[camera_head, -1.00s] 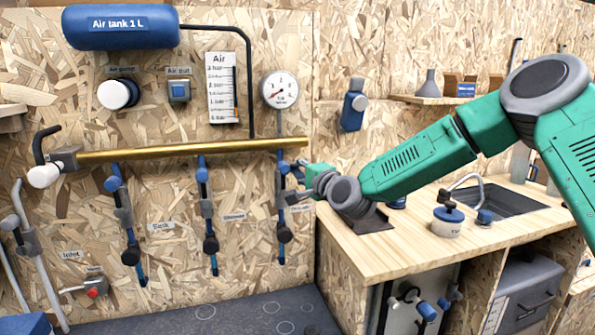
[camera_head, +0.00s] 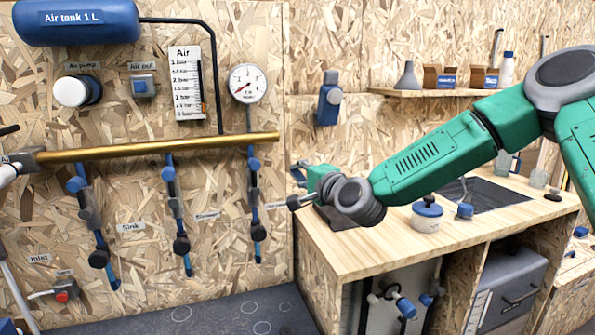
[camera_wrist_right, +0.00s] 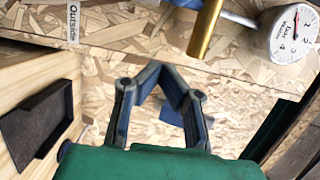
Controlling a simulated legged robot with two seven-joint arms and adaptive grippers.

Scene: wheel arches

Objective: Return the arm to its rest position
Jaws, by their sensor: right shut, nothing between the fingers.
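My right arm, green with dark grey joints, reaches in from the right in the head view. Its gripper (camera_head: 297,187) is in front of the board wall, just right of the rightmost blue-handled valve pipe (camera_head: 254,205) and apart from it. In the right wrist view the blue-grey fingers (camera_wrist_right: 165,70) are shut and empty. The brass pipe (camera_head: 160,148) runs along the wall to the left; its end also shows in the right wrist view (camera_wrist_right: 205,28). The pressure gauge (camera_head: 248,84) is above the gripper.
The wooden counter (camera_head: 355,250) lies below my right forearm, with a blue-lidded white jar (camera_head: 427,214) and a dark sink (camera_head: 492,196). A shelf (camera_head: 430,92) with small boxes is behind. A blue bottle-shaped fitting (camera_head: 328,103) is on the wall.

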